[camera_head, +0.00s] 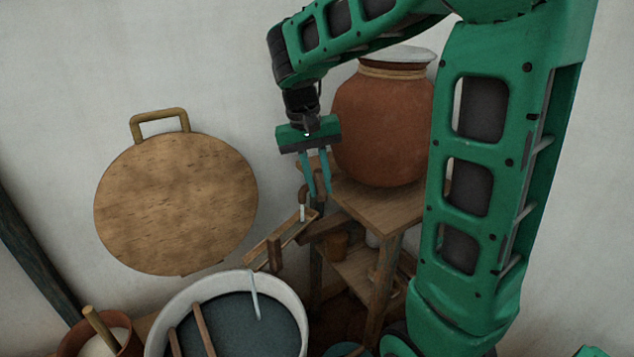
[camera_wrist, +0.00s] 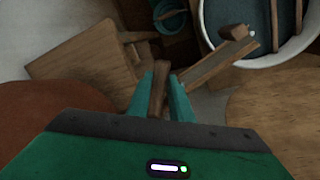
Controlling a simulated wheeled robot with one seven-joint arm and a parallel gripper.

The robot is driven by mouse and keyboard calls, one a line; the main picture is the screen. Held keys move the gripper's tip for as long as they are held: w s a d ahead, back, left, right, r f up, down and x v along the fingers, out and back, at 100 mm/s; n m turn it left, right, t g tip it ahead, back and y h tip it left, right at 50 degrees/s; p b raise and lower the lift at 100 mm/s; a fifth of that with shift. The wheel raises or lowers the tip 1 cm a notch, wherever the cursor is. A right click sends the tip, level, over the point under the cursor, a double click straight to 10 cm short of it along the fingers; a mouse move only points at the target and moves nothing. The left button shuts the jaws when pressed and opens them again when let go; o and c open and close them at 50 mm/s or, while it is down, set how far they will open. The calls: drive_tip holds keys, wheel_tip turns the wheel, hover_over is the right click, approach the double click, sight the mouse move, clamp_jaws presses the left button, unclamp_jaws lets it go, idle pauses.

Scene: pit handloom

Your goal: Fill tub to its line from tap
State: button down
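The white-rimmed tub (camera_head: 292,284) stands low in the head view and holds dark blue liquid. It also shows at the top right of the wrist view (camera_wrist: 207,22). No fill line can be made out. My gripper (camera_head: 319,194) points down beside the clay pot. Its fingers close on the brown tap handle (camera_wrist: 158,88) from both sides. The tap's spout (camera_head: 303,194) shows below the fingers, with a short pale stream under it. A wooden trough (camera_head: 291,234) slopes from there towards the tub. A pale stream (camera_head: 256,300) drops from its end into the tub.
The clay pot (camera_head: 385,125) stands on a wooden stand (camera_head: 385,211) right next to my gripper. A round wooden board (camera_head: 175,205) leans on the wall. A smaller brown pot (camera_head: 130,343) with a stick stands left of the tub. Sticks lie across the tub.

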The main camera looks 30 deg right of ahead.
drive_tip(key=shift+d, duration=0.15)
drive_tip(key=shift+s+d+n, duration=0.35)
drive_tip(key=shift+d+n, duration=0.25)
drive_tip(key=shift+n, duration=0.7)
drive_tip(key=shift+s+d+n+t, duration=0.15)
drive_tip(key=shift+d+n+t, duration=0.35)
drive_tip(key=shift+d+n, duration=0.75)
drive_tip(key=shift+a+n, duration=0.25)
drive_tip(key=shift+n, duration=0.1)
drive_tip(key=shift+r, duration=0.1)
drive_tip(key=c, duration=1.6)
unclamp_jaws()
